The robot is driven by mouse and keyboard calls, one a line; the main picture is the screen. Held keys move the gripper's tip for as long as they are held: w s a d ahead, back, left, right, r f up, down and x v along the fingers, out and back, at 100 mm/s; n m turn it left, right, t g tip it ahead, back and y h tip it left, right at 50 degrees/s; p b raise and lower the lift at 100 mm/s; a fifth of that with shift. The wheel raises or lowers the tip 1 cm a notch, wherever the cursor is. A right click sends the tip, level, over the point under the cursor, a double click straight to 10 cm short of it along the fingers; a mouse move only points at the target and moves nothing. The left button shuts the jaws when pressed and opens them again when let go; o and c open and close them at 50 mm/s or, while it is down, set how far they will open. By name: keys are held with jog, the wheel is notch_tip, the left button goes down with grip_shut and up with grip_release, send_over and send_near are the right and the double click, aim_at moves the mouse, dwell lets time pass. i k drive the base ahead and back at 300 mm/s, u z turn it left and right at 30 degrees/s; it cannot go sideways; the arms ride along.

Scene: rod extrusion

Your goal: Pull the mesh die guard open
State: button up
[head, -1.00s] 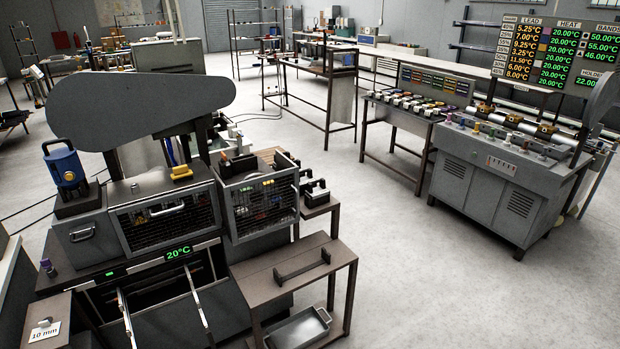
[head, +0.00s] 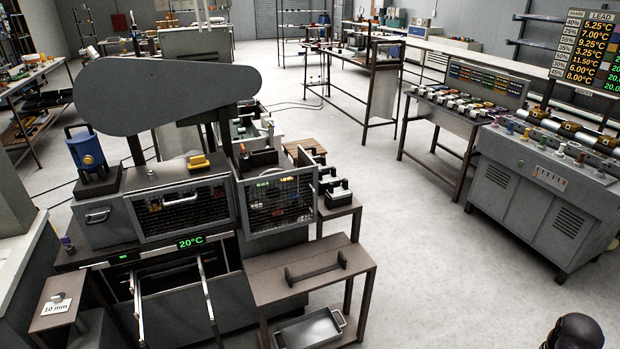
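The machine at the left of the head view has two mesh-fronted guards side by side. The left mesh panel (head: 212,206) has a grey frame and a pale bar handle (head: 174,202) near its upper edge. The right mesh guard (head: 257,212) is a boxy grey-framed cage, with coloured parts visible behind the wire. Both look closed. I cannot tell for sure which is the die guard. My gripper is not in view, and no fingers touch either guard.
A brown side table (head: 330,272) with a raised bar handle stands in front of the right guard, with a metal tray (head: 310,328) below. A 10 mm block (head: 57,309) is at lower left. Open floor (head: 440,270) lies to the right, before the grey console (head: 530,200).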

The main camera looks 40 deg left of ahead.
aim_at(242, 183)
jog(key=u, duration=0.5)
jog(key=i, duration=0.45)
jog(key=u, duration=0.65)
jog(key=i, duration=0.65)
jog(key=u, duration=0.35)
